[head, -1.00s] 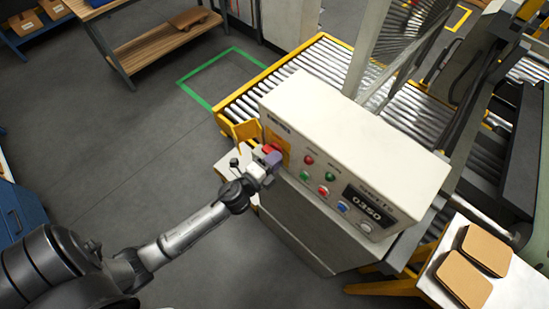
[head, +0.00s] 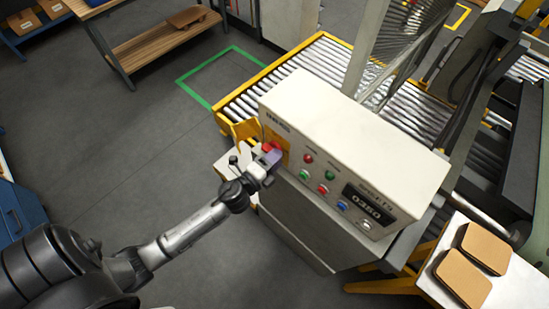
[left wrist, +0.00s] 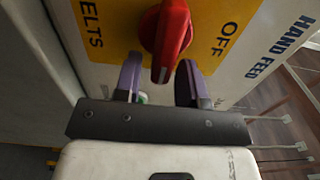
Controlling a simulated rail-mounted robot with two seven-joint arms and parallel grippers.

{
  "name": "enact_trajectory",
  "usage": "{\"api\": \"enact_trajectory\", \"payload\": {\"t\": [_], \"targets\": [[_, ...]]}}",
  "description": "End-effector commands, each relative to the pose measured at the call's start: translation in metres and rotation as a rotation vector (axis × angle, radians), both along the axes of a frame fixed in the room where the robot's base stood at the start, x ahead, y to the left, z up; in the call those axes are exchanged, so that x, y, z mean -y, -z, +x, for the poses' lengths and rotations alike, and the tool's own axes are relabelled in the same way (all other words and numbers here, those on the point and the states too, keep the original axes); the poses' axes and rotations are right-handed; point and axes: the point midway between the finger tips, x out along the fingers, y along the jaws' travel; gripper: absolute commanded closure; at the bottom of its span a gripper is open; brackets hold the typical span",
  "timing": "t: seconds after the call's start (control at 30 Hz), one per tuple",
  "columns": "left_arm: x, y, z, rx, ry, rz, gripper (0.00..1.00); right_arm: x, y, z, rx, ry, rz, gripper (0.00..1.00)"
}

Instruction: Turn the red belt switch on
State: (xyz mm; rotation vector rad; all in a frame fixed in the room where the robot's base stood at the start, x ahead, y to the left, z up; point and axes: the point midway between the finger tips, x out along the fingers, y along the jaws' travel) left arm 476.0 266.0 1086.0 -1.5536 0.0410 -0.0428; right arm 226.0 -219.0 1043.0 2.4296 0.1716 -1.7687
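The red belt switch (left wrist: 166,38) is a rotary knob on a yellow plate (left wrist: 215,25) marked "BELTS" and "OFF". In the head view the red switch (head: 269,147) sits at the left end of the white control box's front face. My left gripper (head: 268,158) is right at the switch. In the left wrist view its two purple fingers (left wrist: 159,84) are apart, one to each side of the knob's lower end, with small gaps visible. Whether either finger touches the knob cannot be told. My right gripper is not in view.
A table with brown cardboard blanks (head: 462,278) stands at the right.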

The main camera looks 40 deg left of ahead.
Motion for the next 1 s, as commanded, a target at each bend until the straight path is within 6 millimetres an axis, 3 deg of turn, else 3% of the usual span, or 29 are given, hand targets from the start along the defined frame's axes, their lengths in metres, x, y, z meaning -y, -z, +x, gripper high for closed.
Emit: {"api": "enact_trajectory", "payload": {"t": [0.3, 0.47, 1.0], "targets": [[0.000, 0.000, -0.001, -0.001, -0.001, -0.002, 0.55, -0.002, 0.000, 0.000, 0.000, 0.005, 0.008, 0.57], [-0.001, 0.002, -0.012, -0.002, -0.001, -0.003, 0.55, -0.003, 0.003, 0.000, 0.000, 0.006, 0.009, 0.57], [-0.006, 0.002, -0.110, -0.002, -0.001, -0.002, 0.55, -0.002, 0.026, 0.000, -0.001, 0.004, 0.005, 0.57]]}}
